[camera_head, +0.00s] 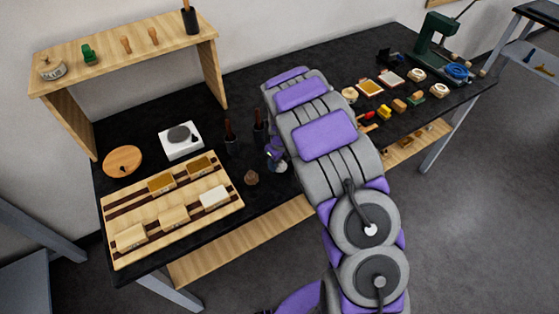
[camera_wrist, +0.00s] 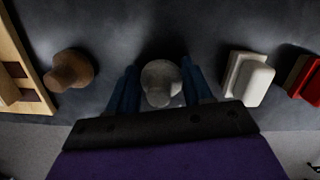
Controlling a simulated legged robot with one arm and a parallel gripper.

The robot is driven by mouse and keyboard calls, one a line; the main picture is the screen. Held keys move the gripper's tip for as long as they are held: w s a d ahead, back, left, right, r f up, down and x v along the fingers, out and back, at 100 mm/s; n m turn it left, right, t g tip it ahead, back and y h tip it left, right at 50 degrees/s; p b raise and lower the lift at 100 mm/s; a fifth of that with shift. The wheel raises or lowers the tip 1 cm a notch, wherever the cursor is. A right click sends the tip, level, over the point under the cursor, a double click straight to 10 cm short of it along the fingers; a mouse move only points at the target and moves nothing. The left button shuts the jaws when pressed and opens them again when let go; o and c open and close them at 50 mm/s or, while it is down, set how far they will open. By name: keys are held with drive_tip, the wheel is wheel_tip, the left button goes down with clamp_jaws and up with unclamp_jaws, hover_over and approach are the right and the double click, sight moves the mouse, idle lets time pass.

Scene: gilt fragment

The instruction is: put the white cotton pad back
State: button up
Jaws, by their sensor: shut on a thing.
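My gripper (camera_wrist: 160,70) is shut on a pale, rounded lump with a narrower knob, which looks like the white cotton pad (camera_wrist: 160,85). The pad sits between the two dark blue fingers in the wrist view. In the head view my gripper (camera_head: 277,157) is over the front part of the black bench, just right of a brown rounded pad (camera_head: 251,177); a small pale part of the held pad (camera_head: 281,167) shows below it. I cannot tell whether the held pad touches the bench.
A striped wooden board (camera_head: 190,222) with several blocks lies left. A white block (camera_wrist: 250,79) and a red one (camera_wrist: 304,82) are right of the gripper in the wrist view. Dark upright tools (camera_head: 231,140) stand behind the gripper. My arm hides the bench middle.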

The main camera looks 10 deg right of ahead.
sight(279, 163)
drive_tip(key=shift+a+f, duration=0.1)
drive_tip(key=shift+a, duration=0.25)
drive_tip(key=o, duration=0.7)
drive_tip(key=shift+a+f, duration=0.1)
drive_tip(key=shift+a, duration=0.3)
drive_tip(key=o, duration=0.3)
drive_tip(key=shift+d, duration=0.75)
drive_tip(key=shift+a+f+b, duration=0.1)
drive_tip(key=shift+a+b, duration=0.3)
drive_tip(key=shift+b, duration=0.45)
wheel_tip(279, 163, up, 16)
drive_tip(key=s+r+p, duration=0.1)
drive_tip(key=s+p, duration=0.1)
drive_tip(key=p, duration=0.3)
drive_tip(key=s+d+r+n, duration=0.2)
drive_tip(key=s+r+n, duration=0.45)
drive_tip(key=s, duration=0.25)
drive_tip(key=s+a+r+n+g, duration=0.1)
drive_tip(key=s+r+n, duration=0.1)
drive_tip(key=s+n, duration=1)
drive_tip(key=s+a+r+n+g, duration=0.1)
drive_tip(key=s+r+n+g, duration=0.1)
drive_tip(key=s+n, duration=0.9)
drive_tip(key=s+r, duration=0.1)
drive_tip(key=s, duration=0.7)
drive_tip(key=shift+n+h, duration=0.35)
drive_tip(key=shift+h, duration=0.05)
